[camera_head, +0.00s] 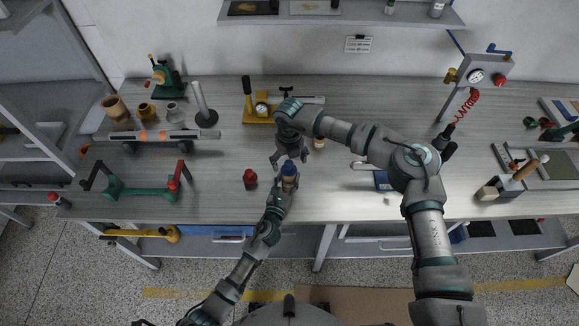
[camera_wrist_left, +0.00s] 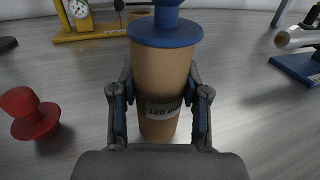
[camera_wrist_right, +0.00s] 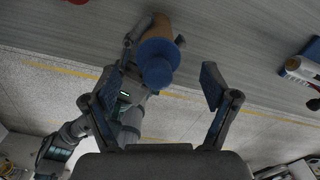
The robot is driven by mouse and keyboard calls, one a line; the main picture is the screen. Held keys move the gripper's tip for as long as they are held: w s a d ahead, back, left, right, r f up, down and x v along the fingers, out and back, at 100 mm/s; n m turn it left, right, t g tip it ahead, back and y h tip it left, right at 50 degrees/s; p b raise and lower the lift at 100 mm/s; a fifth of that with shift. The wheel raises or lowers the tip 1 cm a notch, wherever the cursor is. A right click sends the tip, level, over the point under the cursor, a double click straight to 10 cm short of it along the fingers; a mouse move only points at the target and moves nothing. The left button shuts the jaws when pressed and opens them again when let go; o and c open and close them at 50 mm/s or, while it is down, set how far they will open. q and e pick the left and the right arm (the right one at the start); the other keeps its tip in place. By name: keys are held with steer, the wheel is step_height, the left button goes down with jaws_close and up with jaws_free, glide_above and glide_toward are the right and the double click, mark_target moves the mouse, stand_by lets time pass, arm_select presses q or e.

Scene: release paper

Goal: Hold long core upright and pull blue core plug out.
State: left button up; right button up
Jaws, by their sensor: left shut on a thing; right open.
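The long core (camera_wrist_left: 162,85) is a brown cardboard tube with a label, standing upright in the left wrist view. The blue core plug (camera_wrist_left: 166,32) sits in its top end, with a wide flange and a knob. My left gripper (camera_wrist_left: 160,118) is shut on the core's lower part, and it also shows in the head view (camera_head: 284,189). My right gripper (camera_head: 290,163) is open and empty, just beyond and above the core. In the right wrist view the blue plug (camera_wrist_right: 157,62) lies beyond the open fingers, apart from them. The core's base is mostly hidden.
A red plug (camera_head: 250,178) stands on the table (camera_head: 225,205) left of the core. A yellow gauge device (camera_head: 260,112) and another brown core (camera_head: 319,142) stand behind. A blue-based tool (camera_head: 383,181) lies to the right. The table's front edge is close.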

mark_target(290, 168)
step_height(290, 168, down, 2)
steer(key=shift+a+f, duration=0.1)
steer(key=shift+f, duration=0.05)
steer(key=shift+d+f, duration=0.25)
steer(key=shift+f, duration=0.45)
steer(key=c, duration=1.2)
